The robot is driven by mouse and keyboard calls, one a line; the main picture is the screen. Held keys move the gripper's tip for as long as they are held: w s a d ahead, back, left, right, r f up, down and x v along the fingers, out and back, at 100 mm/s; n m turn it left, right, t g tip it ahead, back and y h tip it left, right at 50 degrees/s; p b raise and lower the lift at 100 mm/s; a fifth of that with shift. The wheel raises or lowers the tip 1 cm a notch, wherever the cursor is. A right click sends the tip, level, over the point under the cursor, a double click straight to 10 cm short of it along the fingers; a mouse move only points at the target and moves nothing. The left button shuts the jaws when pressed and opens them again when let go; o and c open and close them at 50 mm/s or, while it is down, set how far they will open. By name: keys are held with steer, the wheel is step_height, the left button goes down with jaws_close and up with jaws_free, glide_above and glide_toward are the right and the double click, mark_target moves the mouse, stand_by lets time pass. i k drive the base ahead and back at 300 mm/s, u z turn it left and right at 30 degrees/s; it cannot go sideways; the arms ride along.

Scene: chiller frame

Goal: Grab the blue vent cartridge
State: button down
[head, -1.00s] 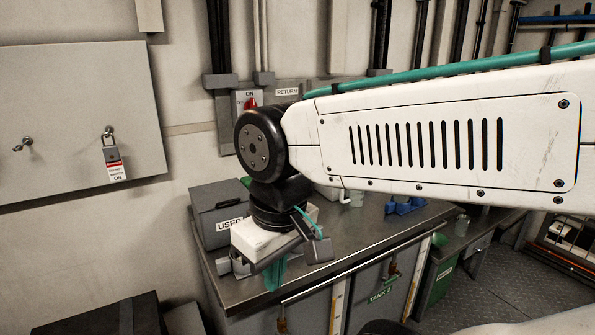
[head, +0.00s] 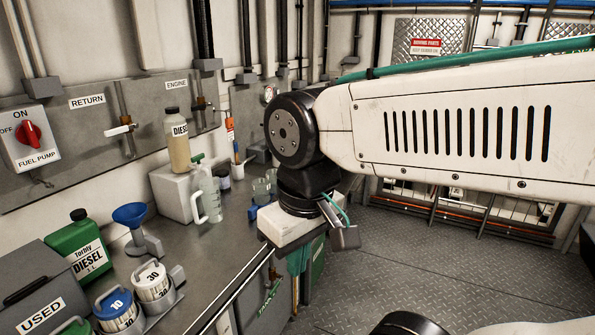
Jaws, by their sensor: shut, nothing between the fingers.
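A blue-and-white round cartridge marked 10 (head: 117,308) stands in a grey holder on the bench at the lower left of the head view. It is the blue canister that best fits the task's name; no word "vent" is readable on it.
A grey USED box (head: 30,290), a green diesel can (head: 78,243), a blue funnel (head: 135,222), a clear jug (head: 206,196) and a diesel bottle (head: 177,142) crowd the bench. Floor to the right is open.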

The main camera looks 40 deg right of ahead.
mark_target(223, 174)
steer(key=z, duration=1.1)
steer(key=i, duration=0.8)
steer(key=z, duration=0.5)
steer(key=i, duration=0.6)
steer(key=u, duration=0.2)
